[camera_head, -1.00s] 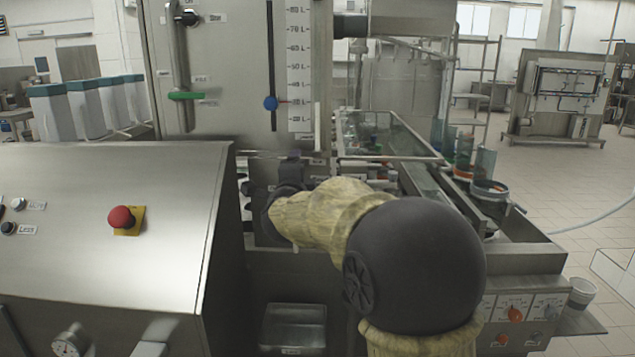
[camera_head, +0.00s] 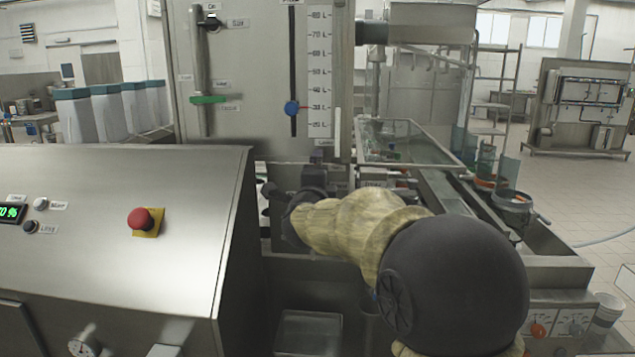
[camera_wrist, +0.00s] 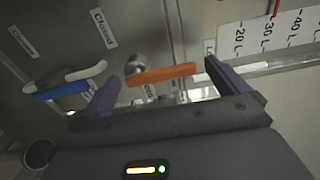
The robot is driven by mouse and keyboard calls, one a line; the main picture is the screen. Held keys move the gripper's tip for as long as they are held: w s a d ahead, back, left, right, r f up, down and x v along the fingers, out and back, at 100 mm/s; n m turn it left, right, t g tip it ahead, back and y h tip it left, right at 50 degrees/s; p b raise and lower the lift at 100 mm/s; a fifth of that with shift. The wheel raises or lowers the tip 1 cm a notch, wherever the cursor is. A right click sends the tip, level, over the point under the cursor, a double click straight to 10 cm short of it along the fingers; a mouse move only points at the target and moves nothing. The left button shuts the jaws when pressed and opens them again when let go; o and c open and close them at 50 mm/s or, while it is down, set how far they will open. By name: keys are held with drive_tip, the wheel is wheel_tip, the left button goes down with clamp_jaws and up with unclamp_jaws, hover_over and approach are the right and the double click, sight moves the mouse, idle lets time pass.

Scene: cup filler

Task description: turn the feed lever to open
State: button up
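In the wrist view an orange-handled lever (camera_wrist: 160,75) on a round metal pivot lies nearly level, in the gap between my gripper's (camera_wrist: 161,71) two purple fingertips. The fingers are apart, and contact with the lever cannot be told. A second lever with a blue grip and white end (camera_wrist: 66,82) is at the left. "Closed" labels show near both levers; I cannot read which one is marked feed. In the head view my gripper (camera_head: 290,200) is at the machine's front below the scale panel, and my arm hides the orange lever.
A sloped steel console with a red stop button (camera_head: 146,219) stands close on the left. The scale panel (camera_head: 262,80) with a green handle (camera_head: 208,100) and blue knob (camera_head: 291,108) rises behind. Cups stand along the conveyor at the right. Open floor lies further right.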

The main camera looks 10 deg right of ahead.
drive_tip(key=v, duration=1.7)
drive_tip(key=shift+s+a+b, duration=0.2)
drive_tip(key=shift+b, duration=0.2)
